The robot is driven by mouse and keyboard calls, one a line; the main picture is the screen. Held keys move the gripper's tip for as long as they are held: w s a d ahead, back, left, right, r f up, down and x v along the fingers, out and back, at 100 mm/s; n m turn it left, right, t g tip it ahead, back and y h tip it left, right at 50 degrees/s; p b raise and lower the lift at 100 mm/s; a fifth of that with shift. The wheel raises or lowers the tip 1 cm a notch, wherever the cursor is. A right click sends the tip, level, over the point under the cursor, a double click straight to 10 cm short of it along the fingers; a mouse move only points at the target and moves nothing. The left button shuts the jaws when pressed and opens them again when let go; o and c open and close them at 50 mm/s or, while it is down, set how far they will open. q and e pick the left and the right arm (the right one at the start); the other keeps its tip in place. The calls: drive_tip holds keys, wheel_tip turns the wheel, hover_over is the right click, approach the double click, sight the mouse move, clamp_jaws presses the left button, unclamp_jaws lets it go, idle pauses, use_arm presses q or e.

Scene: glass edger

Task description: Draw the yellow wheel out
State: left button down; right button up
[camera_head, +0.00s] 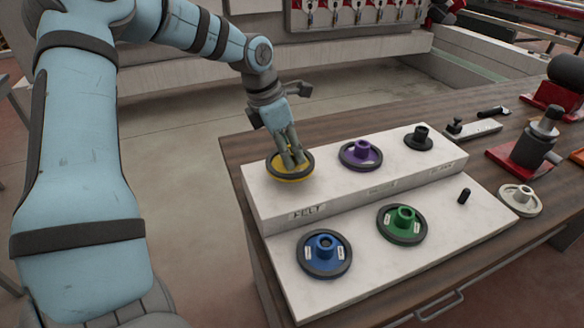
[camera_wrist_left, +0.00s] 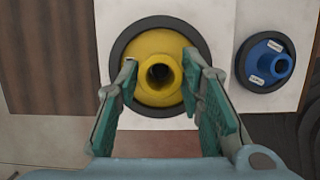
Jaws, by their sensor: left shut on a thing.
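The yellow wheel (camera_head: 281,174), with a dark rim and a raised yellow hub, sits at the left end of the upper step of the white stand (camera_head: 262,199). My left gripper (camera_head: 294,160) comes down on it from above, its fingers at the hub. In the left wrist view, the two green-padded fingers (camera_wrist_left: 160,88) stand on either side of the hub of the yellow wheel (camera_wrist_left: 135,47). The left gripper is shut on the hub. The wheel's underside and whatever carries it are hidden. My right gripper does not show.
The purple wheel (camera_head: 361,155) and a black knobbed piece (camera_head: 419,139) share the upper step. The blue wheel (camera_head: 324,254), green wheel (camera_head: 402,224) and a bare black peg (camera_head: 464,196) are on the lower step. A cream wheel (camera_head: 520,200) lies on the wooden table (camera_head: 350,306).

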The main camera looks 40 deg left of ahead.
use_arm(q)
drive_tip(key=shift+r+p, duration=1.15)
drive_tip(key=shift+r, duration=0.7)
wheel_tip(320, 180, up, 4)
drive_tip(key=p, duration=0.3)
